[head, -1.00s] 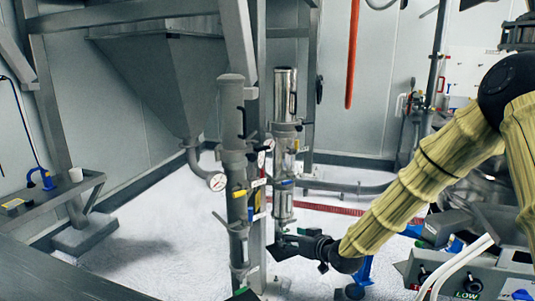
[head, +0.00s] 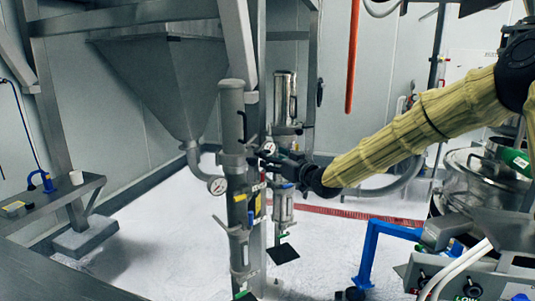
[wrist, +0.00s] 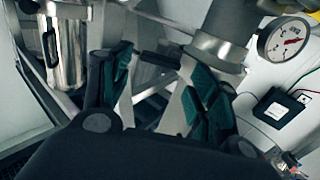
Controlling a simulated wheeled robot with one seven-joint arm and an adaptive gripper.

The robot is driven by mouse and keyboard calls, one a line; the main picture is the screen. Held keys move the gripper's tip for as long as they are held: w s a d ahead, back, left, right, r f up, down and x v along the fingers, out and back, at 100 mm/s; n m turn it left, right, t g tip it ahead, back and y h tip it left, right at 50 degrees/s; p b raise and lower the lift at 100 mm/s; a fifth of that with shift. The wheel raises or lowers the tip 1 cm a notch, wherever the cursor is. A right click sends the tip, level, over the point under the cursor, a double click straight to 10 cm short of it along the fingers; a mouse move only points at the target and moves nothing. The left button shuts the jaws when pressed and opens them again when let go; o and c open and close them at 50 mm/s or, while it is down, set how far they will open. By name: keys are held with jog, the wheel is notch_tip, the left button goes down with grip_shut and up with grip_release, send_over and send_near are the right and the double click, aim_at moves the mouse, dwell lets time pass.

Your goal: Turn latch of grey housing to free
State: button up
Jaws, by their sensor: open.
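The grey housing (head: 232,110) is an upright grey tube, left of centre in the head view. Its lower end and collar show at the top of the wrist view (wrist: 222,35). A small black lever (wrist: 160,60), which looks like its latch, sticks out from beside the collar. My gripper (head: 264,157) is right beside the housing at collar height. In the wrist view its two teal-padded fingers (wrist: 160,72) are spread apart, with the black lever showing in the gap beyond them. I cannot tell whether a finger touches it. My gripper holds nothing visible.
A shiny steel cylinder (head: 284,95) with a black handle stands behind, right of the housing. A round gauge (head: 217,186) hangs on the housing's left. A blue bracket (head: 375,250) and a steel pot (head: 485,175) are to the right. Open floor (head: 130,225) lies left.

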jog(key=shift+p+x, duration=0.3)
jog(key=shift+x, duration=1.65)
jog(key=c, duration=0.7)
